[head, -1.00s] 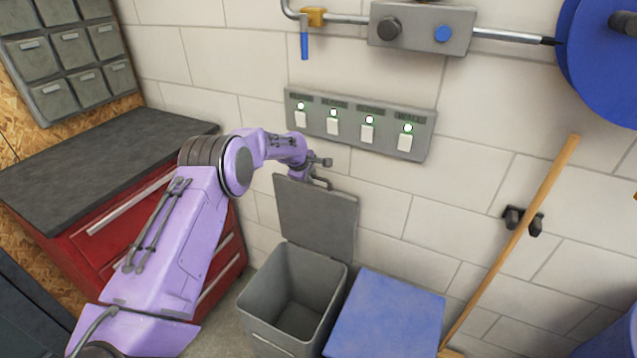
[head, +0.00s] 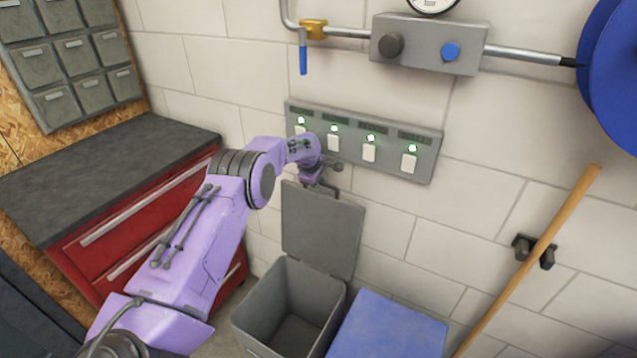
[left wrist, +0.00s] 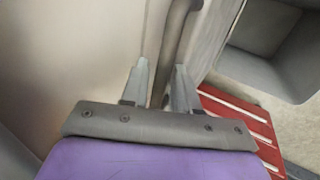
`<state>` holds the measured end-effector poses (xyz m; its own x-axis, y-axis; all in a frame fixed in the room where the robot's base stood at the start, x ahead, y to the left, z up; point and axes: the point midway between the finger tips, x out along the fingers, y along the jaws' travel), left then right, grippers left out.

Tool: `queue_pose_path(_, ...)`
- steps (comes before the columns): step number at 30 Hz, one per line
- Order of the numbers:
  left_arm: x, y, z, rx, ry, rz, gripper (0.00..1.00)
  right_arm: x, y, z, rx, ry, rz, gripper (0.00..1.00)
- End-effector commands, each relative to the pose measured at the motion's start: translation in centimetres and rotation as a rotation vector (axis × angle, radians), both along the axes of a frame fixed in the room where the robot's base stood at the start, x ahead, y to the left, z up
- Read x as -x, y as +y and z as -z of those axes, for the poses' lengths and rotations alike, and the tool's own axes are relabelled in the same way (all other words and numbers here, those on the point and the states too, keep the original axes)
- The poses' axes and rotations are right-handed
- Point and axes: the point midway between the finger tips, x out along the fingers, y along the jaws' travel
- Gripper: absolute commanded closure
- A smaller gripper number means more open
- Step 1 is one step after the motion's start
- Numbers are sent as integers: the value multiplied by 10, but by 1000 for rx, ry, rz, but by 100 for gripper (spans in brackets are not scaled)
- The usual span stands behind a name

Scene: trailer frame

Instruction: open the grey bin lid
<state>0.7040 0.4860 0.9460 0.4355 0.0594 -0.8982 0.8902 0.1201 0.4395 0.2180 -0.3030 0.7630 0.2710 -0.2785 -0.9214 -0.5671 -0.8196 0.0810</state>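The grey bin (head: 252,322) stands on the floor by the wall with its top open and its hollow inside showing. Its grey lid (head: 322,232) stands raised, nearly upright, at the back of the bin in front of the wall. My left gripper (head: 326,180) is at the lid's upper edge. In the left wrist view my left gripper's fingers (left wrist: 160,85) lie close on both sides of a dark bar, the lid handle (left wrist: 177,22), and look shut on it. The exact contact is too blurred to see. My right gripper is in neither view.
A red drawer cabinet (head: 130,235) with a dark top stands left. A blue box-like thing (head: 390,328) stands right of the bin. A switch panel (head: 425,160) is on the wall above the lid. A wooden pole (head: 530,255) leans at the right.

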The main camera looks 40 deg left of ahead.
Motion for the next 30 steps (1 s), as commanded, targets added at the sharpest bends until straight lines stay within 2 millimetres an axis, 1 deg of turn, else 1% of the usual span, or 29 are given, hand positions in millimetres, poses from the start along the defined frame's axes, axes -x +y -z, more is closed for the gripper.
queue_pose_path(1, 2, 0, 4, -1, 9, 1, 66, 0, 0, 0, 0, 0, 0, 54)
queue_pose_path(7, 2, -1, 4, 0, 10, 4, 66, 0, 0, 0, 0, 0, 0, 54)
queue_pose_path(11, 4, -2, -2, 1, 8, 4, 66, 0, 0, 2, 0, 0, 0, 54)
queue_pose_path(14, 10, -3, -16, 1, 6, 4, 66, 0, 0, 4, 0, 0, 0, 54)
queue_pose_path(21, 34, -5, -65, -1, -1, 1, 66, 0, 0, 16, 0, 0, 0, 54)
queue_pose_path(24, 42, -6, -82, -2, -2, 0, 66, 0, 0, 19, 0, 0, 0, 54)
queue_pose_path(27, 47, -6, -91, -2, -1, 0, 66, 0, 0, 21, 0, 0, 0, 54)
queue_pose_path(30, 48, -6, -96, -2, -1, 0, 66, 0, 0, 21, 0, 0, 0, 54)
